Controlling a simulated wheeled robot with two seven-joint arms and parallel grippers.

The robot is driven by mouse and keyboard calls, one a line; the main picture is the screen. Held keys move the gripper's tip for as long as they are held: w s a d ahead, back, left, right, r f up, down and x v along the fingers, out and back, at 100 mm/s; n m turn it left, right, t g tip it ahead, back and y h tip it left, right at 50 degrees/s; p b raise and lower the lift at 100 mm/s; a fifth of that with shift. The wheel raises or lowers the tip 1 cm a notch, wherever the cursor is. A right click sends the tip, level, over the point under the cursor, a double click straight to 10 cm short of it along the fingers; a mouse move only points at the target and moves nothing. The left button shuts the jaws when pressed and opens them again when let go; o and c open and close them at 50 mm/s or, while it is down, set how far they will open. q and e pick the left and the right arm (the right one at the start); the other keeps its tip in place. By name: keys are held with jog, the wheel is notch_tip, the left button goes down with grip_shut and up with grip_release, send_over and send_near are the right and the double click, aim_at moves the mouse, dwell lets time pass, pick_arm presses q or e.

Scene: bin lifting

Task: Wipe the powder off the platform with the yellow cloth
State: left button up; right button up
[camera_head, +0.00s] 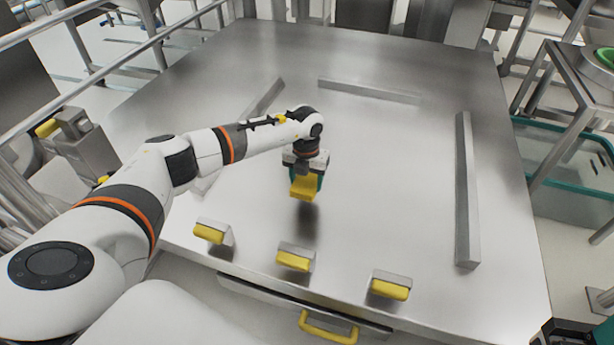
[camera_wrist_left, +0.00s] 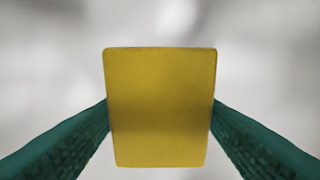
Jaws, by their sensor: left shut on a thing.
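My left gripper (camera_head: 306,181) is shut on the yellow cloth (camera_head: 302,188), a small block-like pad. It holds the cloth over the middle of the steel platform (camera_head: 380,170), and a dark shadow lies on the steel just in front. In the left wrist view the cloth (camera_wrist_left: 160,108) sits between the two green fingers of the left gripper (camera_wrist_left: 160,125), with blurred grey metal behind. I cannot make out any powder on the platform; the arm and cloth hide part of it. A dark and green part at the bottom right corner may be my right gripper (camera_head: 585,333), mostly cut off.
Raised metal bars stand on the platform at the back (camera_head: 368,92), right (camera_head: 467,190) and left (camera_head: 258,100). Several yellow-faced blocks line the front, including one in the middle (camera_head: 294,258). A yellow handle (camera_head: 328,327) hangs below the front edge. A clear bin (camera_head: 570,170) is at right.

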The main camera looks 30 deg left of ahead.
pick_arm(q)
jog(key=shift+r+p, duration=0.65)
jog(key=shift+r, duration=0.5)
